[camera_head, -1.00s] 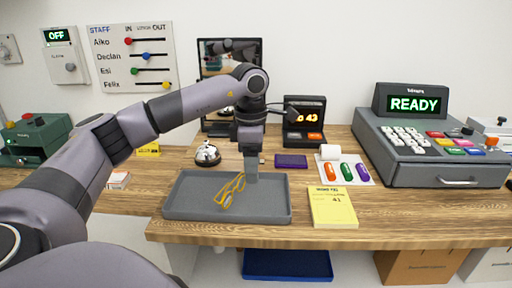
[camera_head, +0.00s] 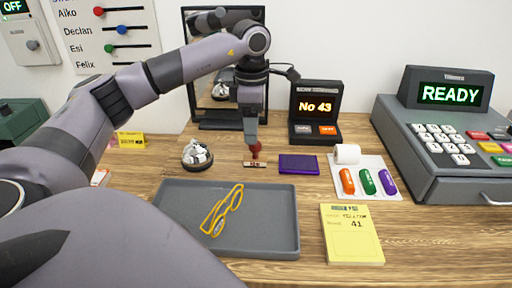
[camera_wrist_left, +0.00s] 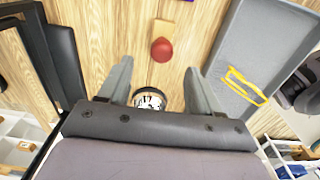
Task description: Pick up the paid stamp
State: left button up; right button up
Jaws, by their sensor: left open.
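The stamp has a red round knob (camera_head: 256,150) on a small wooden base (camera_head: 255,164). It stands upright on the wooden counter, behind the grey tray and left of the purple ink pad (camera_head: 299,164). My left gripper (camera_head: 252,138) points down just above the stamp, and its fingers partly cover the knob's top in the head view. In the left wrist view, my left gripper (camera_wrist_left: 159,68) is open and empty, with the red knob (camera_wrist_left: 162,49) beyond and between its spread fingertips. I cannot tell whether the stamp's face bears "paid". My right gripper is not in view.
The grey tray (camera_head: 275,248) holds yellow glasses (camera_head: 222,208). A silver bell (camera_head: 197,155) stands left of the stamp, a number display (camera_head: 316,108) behind right. A yellow pad (camera_head: 351,235), coloured capsules (camera_head: 367,182) and the register (camera_head: 428,145) are at right.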

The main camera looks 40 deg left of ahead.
aim_at(255, 149)
pick_arm(q)
jog(key=shift+w+a, duration=0.1)
jog(key=shift+f, duration=0.35)
jog(key=f, duration=0.4)
jog(key=f+p, duration=0.1)
jog(key=f, duration=0.1)
jog(key=shift+d+f, duration=0.2)
jog(key=shift+d, duration=0.2)
jog(key=shift+w, duration=0.1)
jog(key=c, duration=1.1)
